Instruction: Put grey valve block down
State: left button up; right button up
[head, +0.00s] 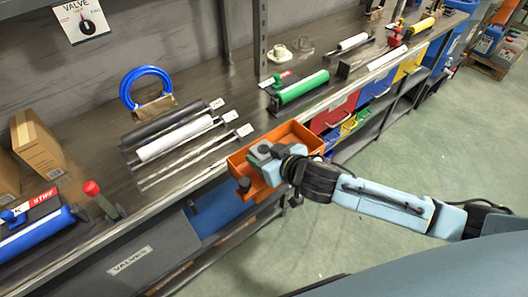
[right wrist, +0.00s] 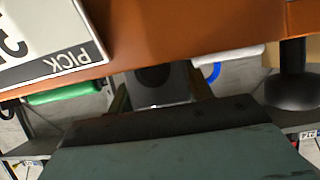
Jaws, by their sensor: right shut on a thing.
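The grey valve block (head: 261,150) is held by my right gripper (head: 267,155), over the orange bin (head: 308,130). In the right wrist view, the grey valve block (right wrist: 155,80), with a dark round opening, sits between the two fingers of my right gripper (right wrist: 158,90). The orange bin (right wrist: 190,25) fills the top of that view. Whether the block touches the bin floor cannot be told. My left gripper is not in view.
A dark knobbed post (head: 244,184) stands at the bin's near left corner. Dark and white cylinders (head: 175,144) lie left on the grey bench, a green cylinder (head: 302,87) behind the bin. A blue ring (head: 146,75) stands farther back. Open floor lies right.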

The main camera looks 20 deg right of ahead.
jog(key=shift+f, duration=0.2)
jog(key=o, duration=1.1)
jog(key=shift+o, duration=0.2)
jog(key=shift+r, duration=0.4)
jog(key=p+v, duration=0.1)
jog(key=v, duration=1.1)
jog(key=shift+r, duration=0.1)
